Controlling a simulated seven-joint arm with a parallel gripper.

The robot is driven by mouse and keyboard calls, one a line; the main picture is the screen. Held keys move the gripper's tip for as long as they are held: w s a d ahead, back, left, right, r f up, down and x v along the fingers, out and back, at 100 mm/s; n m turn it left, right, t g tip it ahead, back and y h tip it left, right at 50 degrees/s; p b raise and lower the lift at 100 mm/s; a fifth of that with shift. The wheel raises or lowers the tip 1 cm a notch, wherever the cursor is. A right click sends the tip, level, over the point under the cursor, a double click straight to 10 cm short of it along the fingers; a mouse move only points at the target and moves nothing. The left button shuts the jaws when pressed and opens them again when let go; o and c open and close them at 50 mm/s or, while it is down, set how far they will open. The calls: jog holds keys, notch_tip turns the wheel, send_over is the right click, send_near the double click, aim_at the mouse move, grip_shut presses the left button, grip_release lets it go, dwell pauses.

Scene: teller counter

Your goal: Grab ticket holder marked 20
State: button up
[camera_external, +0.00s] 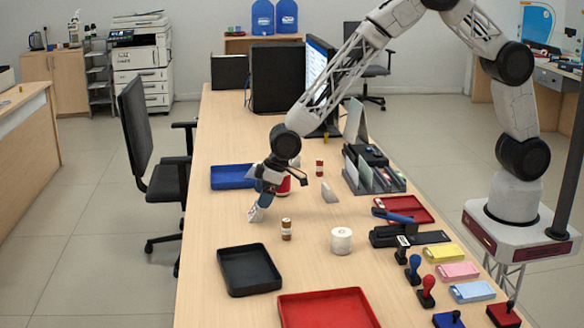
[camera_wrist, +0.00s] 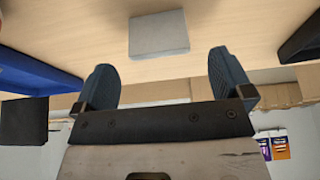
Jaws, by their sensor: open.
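My gripper (camera_external: 264,190) is over the middle of the counter, pointing down, with its fingers apart. In the wrist view my gripper (camera_wrist: 160,68) is open, with nothing between the two dark blue fingers. A small white ticket holder (camera_external: 256,213) stands on the counter just below the fingertips. A plain light grey block (camera_wrist: 158,34), probably this holder, is just beyond the fingers in the wrist view. A second pale holder (camera_external: 330,192) stands to the right. I cannot read a number on either one.
A blue tray (camera_external: 232,176) lies behind my gripper. A brown-and-white bottle (camera_external: 286,230) and a white roll (camera_external: 341,241) stand to the front right. A black tray (camera_external: 249,270) and a red tray (camera_external: 327,310) lie in front. A grey organizer (camera_external: 371,175) is at right.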

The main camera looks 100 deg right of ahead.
aim_at(254, 209)
jog(key=shift+x, duration=2.5)
jog(key=shift+w+r, duration=0.1)
jog(key=shift+c, duration=0.2)
jog(key=c, duration=1)
jog(key=shift+r, duration=0.65)
jog(key=shift+v, duration=1.25)
jog(key=s, duration=0.5)
jog(key=s+r, duration=0.1)
jog(key=s, duration=0.9)
jog(key=shift+a+r, duration=0.1)
jog(key=shift+r, duration=0.1)
